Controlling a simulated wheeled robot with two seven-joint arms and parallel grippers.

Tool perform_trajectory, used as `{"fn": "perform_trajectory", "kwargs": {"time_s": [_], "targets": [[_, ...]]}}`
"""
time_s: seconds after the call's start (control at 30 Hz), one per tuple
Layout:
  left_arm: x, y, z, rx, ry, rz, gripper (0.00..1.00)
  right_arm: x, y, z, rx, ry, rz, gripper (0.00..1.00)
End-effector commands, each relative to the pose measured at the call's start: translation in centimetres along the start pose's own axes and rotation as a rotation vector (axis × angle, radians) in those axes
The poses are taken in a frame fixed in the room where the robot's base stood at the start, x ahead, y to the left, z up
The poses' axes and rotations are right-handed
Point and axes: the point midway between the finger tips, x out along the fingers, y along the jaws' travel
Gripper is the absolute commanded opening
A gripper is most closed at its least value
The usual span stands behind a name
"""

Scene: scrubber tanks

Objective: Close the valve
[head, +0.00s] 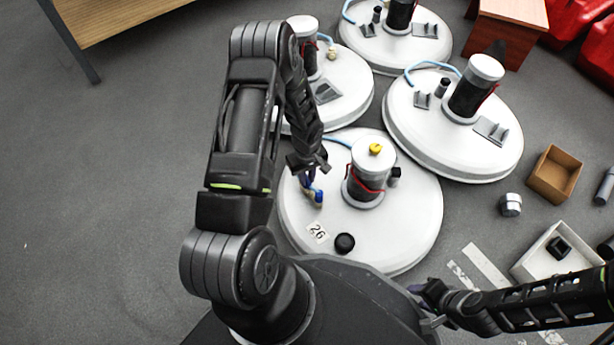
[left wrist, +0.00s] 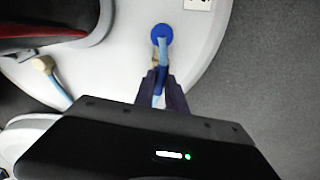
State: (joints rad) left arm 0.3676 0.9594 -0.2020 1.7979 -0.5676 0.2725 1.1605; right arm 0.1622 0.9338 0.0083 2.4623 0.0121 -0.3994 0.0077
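The valve (head: 317,196) is a small blue and brass fitting on the white lid of the tank marked 26 (head: 425,215). In the left wrist view it has a round blue end (left wrist: 161,33), with a brass part and light blue hose below it. My left gripper (head: 308,184) is at the valve, its fingers pointing down. In the left wrist view the fingers (left wrist: 161,82) lie on both sides of the brass part and hose; whether they press on it I cannot tell. My right gripper (head: 428,296) is low at right, away from the valve; its fingers are unclear.
On the same lid stand a cylinder (head: 372,160) with a yellow knob and a black cap (head: 344,243). Several similar tanks stand behind. A cardboard box (head: 554,173) and a white box (head: 535,262) are on the floor at right. The floor at left is clear.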

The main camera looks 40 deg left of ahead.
Motion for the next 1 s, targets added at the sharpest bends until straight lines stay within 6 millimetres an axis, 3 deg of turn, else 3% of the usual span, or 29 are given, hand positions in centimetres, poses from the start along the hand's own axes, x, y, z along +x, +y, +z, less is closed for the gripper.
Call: {"fn": "perform_trajectory", "kwargs": {"time_s": [0.17, 0.73, 1.0], "targets": [[0.00, 0.00, 0.00, 0.000, 0.000, 0.000, 0.00, 0.00, 0.00, 0.01, 0.000, 0.000, 0.000, 0.36], [-0.01, 0.01, 0.01, 0.013, 0.000, 0.000, 0.00, -0.01, 0.00, 0.02, 0.000, 0.000, 0.000, 0.36], [-0.02, 0.00, 0.01, 0.102, 0.000, 0.000, 0.00, -0.09, -0.03, 0.03, 0.000, -0.001, 0.000, 0.36]]}}
